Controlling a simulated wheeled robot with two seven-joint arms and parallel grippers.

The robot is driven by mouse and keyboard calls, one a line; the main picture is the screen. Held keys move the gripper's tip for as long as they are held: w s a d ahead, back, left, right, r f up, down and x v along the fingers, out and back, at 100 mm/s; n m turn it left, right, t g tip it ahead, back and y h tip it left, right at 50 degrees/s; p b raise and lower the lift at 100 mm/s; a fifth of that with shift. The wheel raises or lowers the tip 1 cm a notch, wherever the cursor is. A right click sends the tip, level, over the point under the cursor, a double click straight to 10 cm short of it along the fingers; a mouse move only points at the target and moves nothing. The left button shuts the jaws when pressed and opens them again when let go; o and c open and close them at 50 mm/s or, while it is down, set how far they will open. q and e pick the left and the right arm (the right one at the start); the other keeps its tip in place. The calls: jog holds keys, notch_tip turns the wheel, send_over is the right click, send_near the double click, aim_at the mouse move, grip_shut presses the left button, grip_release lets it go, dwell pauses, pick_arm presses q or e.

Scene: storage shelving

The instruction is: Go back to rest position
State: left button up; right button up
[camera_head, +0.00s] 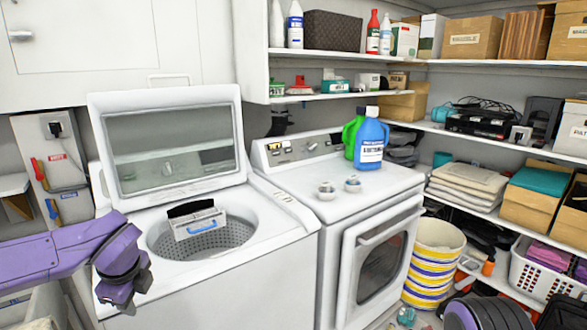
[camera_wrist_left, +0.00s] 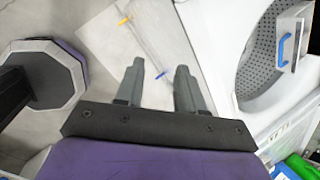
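My left arm (camera_head: 60,250) reaches in from the left in the head view, in front of the open top-loading washer (camera_head: 240,265). Its fingers are hard to make out there. In the left wrist view my left gripper (camera_wrist_left: 159,68) has its two grey fingers apart with nothing between them. A white and black item with a blue handle (camera_head: 200,224) sits at the washer's drum opening, apart from the gripper. It also shows in the left wrist view (camera_wrist_left: 285,46). My right gripper is not in view.
The washer's raised lid (camera_head: 170,145) stands behind the drum. A front-loading machine (camera_head: 370,240) stands to the right, with a blue bottle (camera_head: 371,142) and a green bottle (camera_head: 349,138) on top. Loaded shelves (camera_head: 480,62) line the right. A striped basket (camera_head: 432,265) stands on the floor.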

pick_arm(q)
jog(key=s+d+f+m+t+y, duration=0.1)
jog(key=s+f+m+t, duration=0.1)
jog(key=f+m, duration=1.15)
jog(key=s+d+f+m+t+y, duration=0.25)
jog(key=f+m, duration=0.55)
jog(key=m, duration=1.1)
jog(key=s+f+m+g, duration=0.1)
jog(key=s+f+m, duration=0.3)
jog(key=s, duration=0.4)
jog(key=s+a+f+m+g+h, duration=0.1)
jog(key=s+f+m+g, duration=0.1)
jog(key=s+f+m, duration=0.3)
jog(key=s+f+m+g+h, duration=0.1)
jog(key=s+f+m, duration=0.4)
jog(key=s, duration=0.7)
jog(key=shift+a+g, duration=0.25)
jog(key=shift+g, duration=0.1)
